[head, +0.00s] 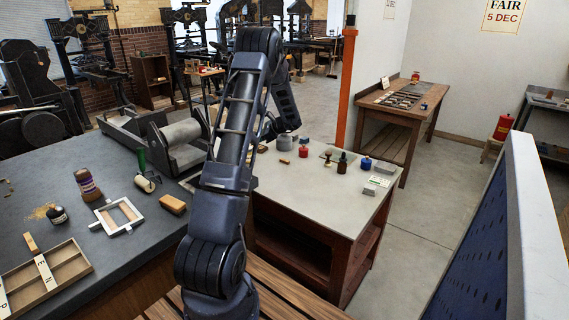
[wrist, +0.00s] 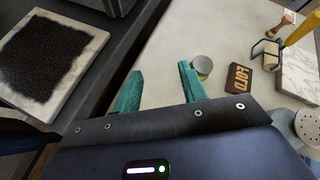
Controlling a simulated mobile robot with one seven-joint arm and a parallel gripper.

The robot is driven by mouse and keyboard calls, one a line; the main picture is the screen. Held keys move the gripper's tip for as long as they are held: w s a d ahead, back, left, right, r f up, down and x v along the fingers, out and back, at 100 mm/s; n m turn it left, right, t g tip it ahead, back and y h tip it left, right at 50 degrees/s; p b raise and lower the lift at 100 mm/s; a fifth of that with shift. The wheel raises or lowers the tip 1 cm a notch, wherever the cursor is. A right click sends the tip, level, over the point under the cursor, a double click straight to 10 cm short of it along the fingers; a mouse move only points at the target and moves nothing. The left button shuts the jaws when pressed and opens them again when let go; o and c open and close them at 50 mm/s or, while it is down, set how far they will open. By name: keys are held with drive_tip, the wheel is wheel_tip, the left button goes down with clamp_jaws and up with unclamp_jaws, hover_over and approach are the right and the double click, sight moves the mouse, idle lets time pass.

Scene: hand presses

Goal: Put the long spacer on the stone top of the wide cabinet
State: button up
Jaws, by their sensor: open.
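The cabinet (head: 310,188) with a pale stone top and reddish-brown wooden sides stands in the middle of the head view. Its pale top (wrist: 165,55) also fills the middle of the wrist view. My gripper (wrist: 158,74) is open, its two green fingers apart above the near part of that top, with nothing between them. In the head view my arm hides most of the gripper. I cannot surely pick out the long spacer; pale wooden strips lie in and beside a shallow wooden tray (head: 62,277) at the lower left, some with letters.
A marble slab (wrist: 300,72) lies to the right. A dark bench (head: 110,260) adjoins at left.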

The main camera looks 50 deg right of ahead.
drive_tip(key=s+d+f+m+t+h, duration=0.2)
drive_tip(key=s+d+f+m, duration=0.2)
drive_tip(key=s+d+f, duration=0.5)
drive_tip(key=m+t+h, duration=0.1)
drive_tip(key=m+h, duration=0.1)
drive_tip(key=m, duration=0.2)
approach(287, 161)
drive_tip(key=x, duration=0.4)
drive_tip(key=shift+w+a+r, duration=0.1)
drive_tip(key=shift+w+a, duration=0.2)
drive_tip(key=shift+a, duration=0.05)
drive_tip(key=shift+d+x, duration=0.2)
drive_tip(key=shift+x, duration=1.1)
drive_tip(key=shift+d+x, duration=0.2)
drive_tip(key=shift+x, duration=1.1)
clamp_jaws()
